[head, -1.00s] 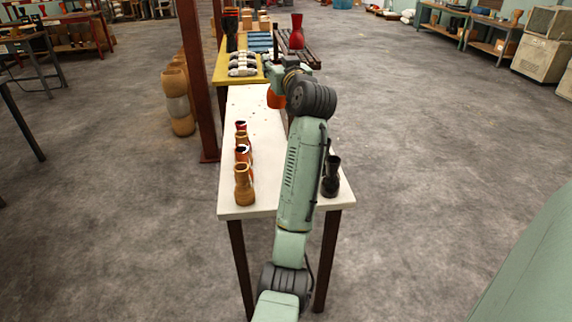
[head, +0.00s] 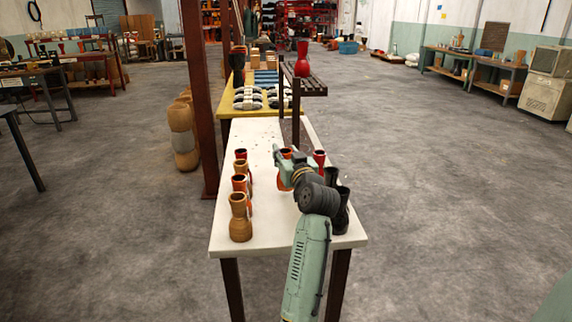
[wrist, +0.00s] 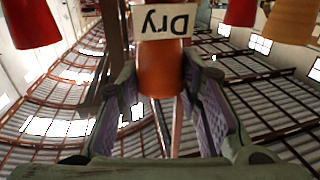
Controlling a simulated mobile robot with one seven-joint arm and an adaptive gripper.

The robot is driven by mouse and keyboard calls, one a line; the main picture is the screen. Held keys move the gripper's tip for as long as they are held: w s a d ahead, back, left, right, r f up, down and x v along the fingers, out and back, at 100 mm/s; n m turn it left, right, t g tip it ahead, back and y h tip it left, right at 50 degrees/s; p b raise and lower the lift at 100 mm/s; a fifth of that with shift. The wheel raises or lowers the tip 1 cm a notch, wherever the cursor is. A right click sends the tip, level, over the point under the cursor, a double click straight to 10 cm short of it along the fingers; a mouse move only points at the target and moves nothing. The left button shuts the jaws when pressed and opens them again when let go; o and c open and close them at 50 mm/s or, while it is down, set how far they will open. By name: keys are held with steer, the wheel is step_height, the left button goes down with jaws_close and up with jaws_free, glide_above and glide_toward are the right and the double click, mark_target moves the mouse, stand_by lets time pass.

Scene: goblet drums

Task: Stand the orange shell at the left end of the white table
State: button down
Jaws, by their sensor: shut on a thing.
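My gripper (head: 283,163) is shut on the orange shell (wrist: 160,72), with a finger on each side in the wrist view. In the head view the orange shell (head: 284,185) is partly hidden by the gripper and looks upright over the middle-right of the white table (head: 262,215). I cannot tell whether its foot touches the table. A white card reading "Dry" (wrist: 165,20) shows upside down in front of the shell in the wrist view.
Several red, tan, orange and brown shells (head: 240,218) stand in a row along the table's left side. Black shells (head: 341,210) and a red shell (head: 319,157) stand at the right. A yellow table (head: 232,103) adjoins beyond. Bare tabletop lies between the rows.

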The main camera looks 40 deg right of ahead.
steer(key=shift+f, duration=1.65)
steer(key=c, duration=1.1)
jaws_free()
steer(key=shift+r, duration=0.3)
steer(key=shift+b+v, duration=0.95)
steer(key=shift+v, duration=5.1)
steer(key=shift+w+f, duration=0.1)
